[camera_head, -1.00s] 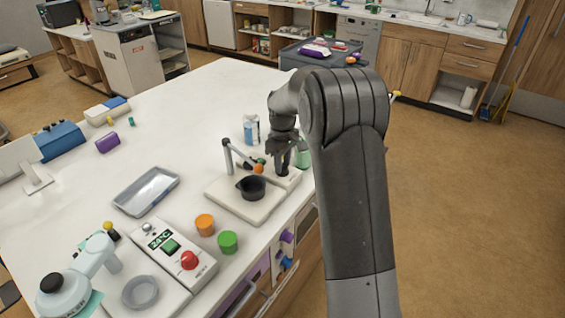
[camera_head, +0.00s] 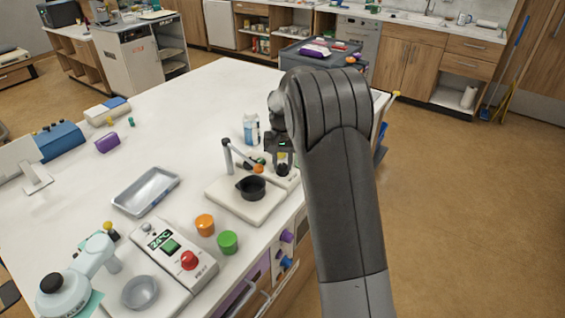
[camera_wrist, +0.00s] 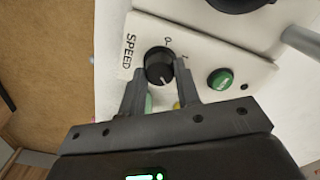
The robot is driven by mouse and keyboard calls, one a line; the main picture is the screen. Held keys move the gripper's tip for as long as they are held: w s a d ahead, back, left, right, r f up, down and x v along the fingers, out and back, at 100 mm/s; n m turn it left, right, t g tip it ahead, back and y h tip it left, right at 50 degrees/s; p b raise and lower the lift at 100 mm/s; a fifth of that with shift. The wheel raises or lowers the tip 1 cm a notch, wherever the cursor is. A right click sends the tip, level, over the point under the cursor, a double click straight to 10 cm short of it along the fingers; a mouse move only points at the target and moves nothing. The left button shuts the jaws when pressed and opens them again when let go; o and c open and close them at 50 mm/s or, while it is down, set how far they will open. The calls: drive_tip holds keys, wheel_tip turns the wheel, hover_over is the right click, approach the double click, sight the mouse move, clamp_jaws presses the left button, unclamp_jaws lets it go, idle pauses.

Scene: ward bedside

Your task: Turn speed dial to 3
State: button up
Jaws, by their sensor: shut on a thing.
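The black speed dial (camera_wrist: 158,66) sits on a white panel (camera_wrist: 138,25) marked SPEED. My gripper (camera_wrist: 160,80) has one finger on each side of the dial and is shut on it. The white pointer line on the dial points down and slightly right in the wrist view. A small mark like a 0 shows above the dial and another faint mark right of it. The other numbers are hidden or too small to read. In the head view, my gripper (camera_head: 281,158) is at the back right end of the white stirrer base (camera_head: 238,204).
A green button (camera_wrist: 220,79) is right of the dial. A black pot (camera_head: 251,188) stands on the stirrer base beside a grey post (camera_head: 228,158). Orange (camera_head: 204,224) and green (camera_head: 228,242) pieces lie in front. A carton (camera_head: 251,128) stands behind.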

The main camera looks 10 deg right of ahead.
sight(282, 165)
drive_tip(key=m, duration=0.4)
drive_tip(key=shift+m, duration=0.3)
drive_tip(key=m, duration=0.4)
drive_tip(key=shift+a+m, duration=0.1)
drive_tip(key=shift+m, duration=0.2)
drive_tip(key=o, duration=1)
drive_tip(key=shift+r, duration=5.4)
